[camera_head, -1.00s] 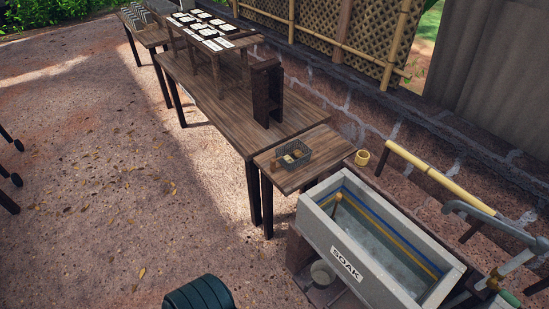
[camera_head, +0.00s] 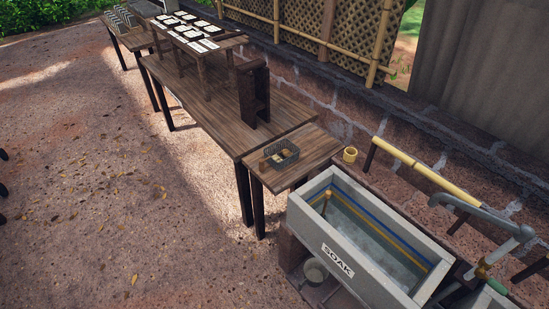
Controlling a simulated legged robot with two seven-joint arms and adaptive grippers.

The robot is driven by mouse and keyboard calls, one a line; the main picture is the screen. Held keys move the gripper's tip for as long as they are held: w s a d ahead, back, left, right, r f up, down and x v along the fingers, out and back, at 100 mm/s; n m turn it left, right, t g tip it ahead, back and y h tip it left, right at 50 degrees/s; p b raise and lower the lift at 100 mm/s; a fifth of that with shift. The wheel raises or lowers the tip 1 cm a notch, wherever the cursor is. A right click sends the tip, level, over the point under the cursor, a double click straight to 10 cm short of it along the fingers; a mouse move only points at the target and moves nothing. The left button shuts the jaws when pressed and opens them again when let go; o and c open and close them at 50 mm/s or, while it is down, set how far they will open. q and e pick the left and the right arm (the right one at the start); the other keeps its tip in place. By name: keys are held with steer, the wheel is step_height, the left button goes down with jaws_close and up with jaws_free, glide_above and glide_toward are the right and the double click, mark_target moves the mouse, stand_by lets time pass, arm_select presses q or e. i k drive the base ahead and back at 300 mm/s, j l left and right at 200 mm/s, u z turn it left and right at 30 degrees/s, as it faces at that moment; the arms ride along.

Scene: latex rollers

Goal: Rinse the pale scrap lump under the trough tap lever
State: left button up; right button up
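A dark wire basket (camera_head: 292,150) stands on the small side table (camera_head: 318,147). Small pale and tan lumps (camera_head: 281,154) lie in it, too small to tell which is the scrap lump. The grey trough (camera_head: 318,232), labelled SOAK, stands right of that table and holds clear water (camera_head: 372,236). A grey bent tap pipe (camera_head: 478,212) rises at its right end, with brass fittings (camera_head: 484,268) and a green lever-like part (camera_head: 497,287) below. Neither gripper is in view.
A long wooden table (camera_head: 205,101) carries a dark upright stand (camera_head: 253,95) and a rack of pale sheets (camera_head: 196,36). A yellow cup (camera_head: 350,155) and a bamboo pole (camera_head: 420,168) are by the stone wall. A pot (camera_head: 315,271) sits below the trough. The ground at left is open.

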mark_target(479, 273)
steer(key=z, duration=2.1)
